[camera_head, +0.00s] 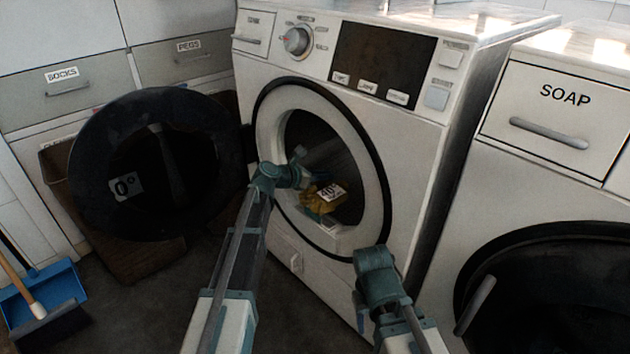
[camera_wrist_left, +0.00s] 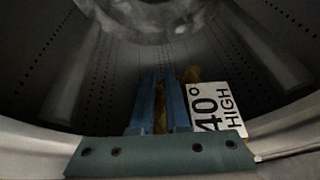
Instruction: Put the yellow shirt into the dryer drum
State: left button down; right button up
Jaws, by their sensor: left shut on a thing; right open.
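The yellow shirt (camera_head: 318,207), with a white "40° HIGH" tag (camera_head: 331,192), is in the round opening of the middle machine, at the drum's (camera_head: 345,160) lower front. My left gripper (camera_head: 300,176) reaches in through the opening and is shut on the shirt. In the left wrist view, its blue fingers (camera_wrist_left: 162,100) have yellow cloth (camera_wrist_left: 160,118) between and behind them, and the tag (camera_wrist_left: 215,108) is beside them on the right. Much of the shirt is hidden there. My right gripper (camera_head: 377,268) is open and empty, low in front of the machine.
The machine's round black door (camera_head: 100,185) stands wide open on the left, marked "0°". A brown basket (camera_head: 135,260) is behind it. A SOAP drawer (camera_head: 560,110) and another dark round door (camera_head: 560,290) are on the right. A blue dustpan (camera_head: 55,285) and brush lie lower left.

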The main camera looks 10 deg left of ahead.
pick_arm(q)
jog(key=w+d, duration=0.5)
jog(key=w, duration=0.2)
jog(key=shift+d, duration=0.2)
dwell(0.4)
notch_tip(320, 180, down, 6)
jog(key=b, duration=0.6)
dwell(0.6)
jog(key=c, duration=0.8)
grip_release()
jog(key=shift+c, duration=0.2)
jog(key=shift+s, duration=0.1)
